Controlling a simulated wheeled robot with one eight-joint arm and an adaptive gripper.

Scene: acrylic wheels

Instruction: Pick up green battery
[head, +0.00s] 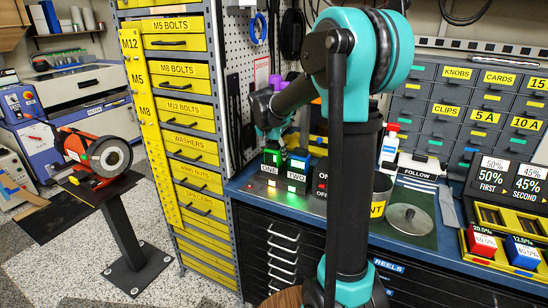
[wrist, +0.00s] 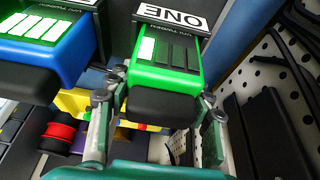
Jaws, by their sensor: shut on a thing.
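The green battery (wrist: 165,72) has a black end and one bright white bar beside darker bars. It sits by the charger slot labelled ONE (wrist: 172,16) in the wrist view; whether it is fully seated cannot be told. My gripper (wrist: 158,102) is shut on it, one finger on each side. A blue battery (wrist: 62,62) with several white bars sits in the neighbouring slot.
A pegboard (wrist: 262,60) with black hanging items stands close beside my gripper.

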